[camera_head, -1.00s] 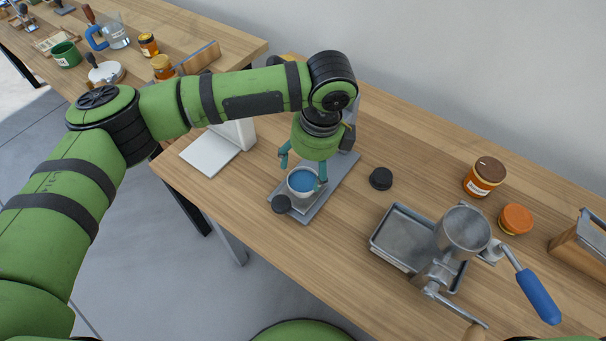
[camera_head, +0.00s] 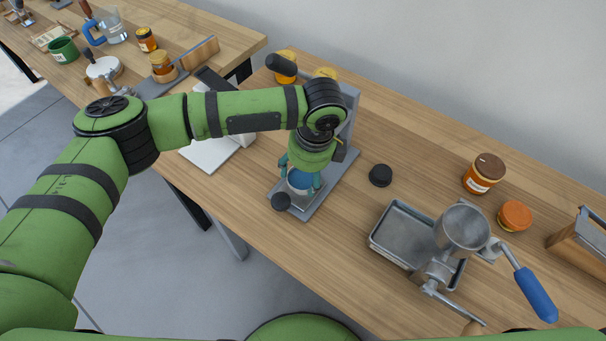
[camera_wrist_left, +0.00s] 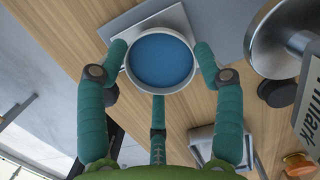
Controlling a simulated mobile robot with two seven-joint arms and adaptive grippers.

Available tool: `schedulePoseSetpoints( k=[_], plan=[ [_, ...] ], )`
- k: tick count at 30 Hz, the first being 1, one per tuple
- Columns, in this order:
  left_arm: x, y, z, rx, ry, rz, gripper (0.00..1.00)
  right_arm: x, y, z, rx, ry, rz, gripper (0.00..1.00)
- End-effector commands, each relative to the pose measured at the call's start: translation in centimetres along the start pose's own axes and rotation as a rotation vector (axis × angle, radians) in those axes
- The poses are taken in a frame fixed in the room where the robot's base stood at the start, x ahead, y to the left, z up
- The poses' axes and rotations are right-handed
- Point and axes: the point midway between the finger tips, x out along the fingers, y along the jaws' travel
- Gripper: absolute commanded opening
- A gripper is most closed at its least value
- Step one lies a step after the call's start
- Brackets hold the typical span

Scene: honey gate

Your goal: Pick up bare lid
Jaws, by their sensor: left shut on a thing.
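A round, white-rimmed piece with a flat blue face (camera_head: 301,181) sits over the grey base plate (camera_head: 310,207) of a press-like stand. It looks like the lid, but the views do not settle that. It also shows in the left wrist view (camera_wrist_left: 161,61), with teal fingers at both sides of its rim. My left gripper (camera_head: 300,177) reaches down from above and is shut on this piece; whether it is clear of the plate I cannot tell. A loose black cap (camera_head: 380,175) lies on the table to the right. My right gripper is not in view.
The stand's grey column (camera_head: 349,125) rises close behind the gripper. A metal tray (camera_head: 394,240) and a grinder with a blue handle (camera_head: 538,297) stand right. A brown-lidded jar (camera_head: 484,174) and an orange-lidded jar (camera_head: 514,215) stand beyond. Wood around the black cap is clear.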

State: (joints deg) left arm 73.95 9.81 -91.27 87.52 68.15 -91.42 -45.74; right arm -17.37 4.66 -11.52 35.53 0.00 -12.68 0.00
Motion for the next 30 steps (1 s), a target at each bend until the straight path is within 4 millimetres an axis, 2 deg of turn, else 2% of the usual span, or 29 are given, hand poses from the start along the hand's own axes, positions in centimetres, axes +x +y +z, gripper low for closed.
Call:
schedulePoseSetpoints(
  k=[8,13,24,30],
  plan=[
    [-1.3,-0.1,0.2,-0.001,0.001,-0.003,0.56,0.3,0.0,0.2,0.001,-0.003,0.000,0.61],
    [-4.1,-0.1,0.6,-0.001,0.001,-0.005,0.56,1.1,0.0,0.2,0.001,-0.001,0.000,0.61],
    [-10.0,0.2,-6.9,0.004,0.001,-0.003,0.56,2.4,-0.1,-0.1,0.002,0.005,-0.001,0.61],
    [-12.0,0.4,-9.2,0.001,0.000,-0.001,0.56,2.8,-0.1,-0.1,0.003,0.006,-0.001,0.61]
  ],
)
